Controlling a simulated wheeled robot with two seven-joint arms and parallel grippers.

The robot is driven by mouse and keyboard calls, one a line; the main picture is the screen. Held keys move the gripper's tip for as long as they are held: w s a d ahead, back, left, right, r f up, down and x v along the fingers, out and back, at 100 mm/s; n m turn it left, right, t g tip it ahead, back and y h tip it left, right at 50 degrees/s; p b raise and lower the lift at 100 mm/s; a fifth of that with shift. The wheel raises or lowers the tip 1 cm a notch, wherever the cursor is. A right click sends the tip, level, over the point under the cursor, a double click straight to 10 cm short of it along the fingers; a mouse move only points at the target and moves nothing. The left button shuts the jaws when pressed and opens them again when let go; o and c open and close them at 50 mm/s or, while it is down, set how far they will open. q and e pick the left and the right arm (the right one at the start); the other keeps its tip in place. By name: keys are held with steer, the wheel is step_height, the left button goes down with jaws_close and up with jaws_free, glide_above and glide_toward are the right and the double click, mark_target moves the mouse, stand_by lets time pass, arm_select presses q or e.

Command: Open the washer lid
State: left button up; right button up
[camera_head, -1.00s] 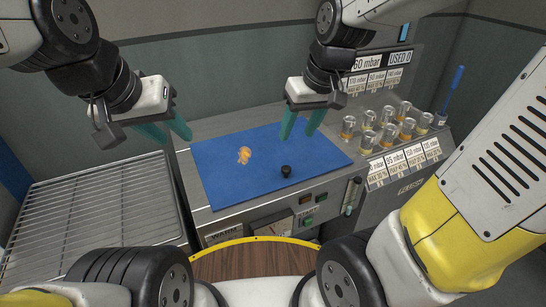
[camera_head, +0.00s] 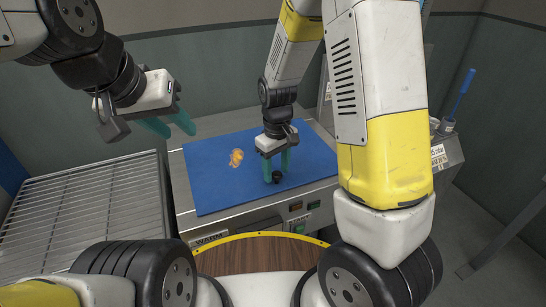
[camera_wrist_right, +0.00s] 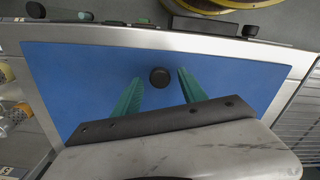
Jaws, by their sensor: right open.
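The washer lid appears to be the flat blue panel (camera_head: 212,188) on the steel bench unit, lying shut. A short black knob (camera_head: 277,177) stands near its front edge and also shows in the right wrist view (camera_wrist_right: 160,77). My right gripper (camera_head: 276,172) is open, its green fingers pointing down over the panel. In the right wrist view the fingers (camera_wrist_right: 160,80) lie on either side of the knob with gaps; whether they are level with it is unclear. My left gripper (camera_head: 174,127) is open and empty, raised above the wire rack's far right corner.
A wire rack (camera_head: 85,215) stands at the left. My right arm hides most of the vials and signs at the right. A blue-handled tool (camera_head: 462,92) stands there.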

steer(key=shift+f, duration=0.9)
jaws_close()
stand_by(0.8)
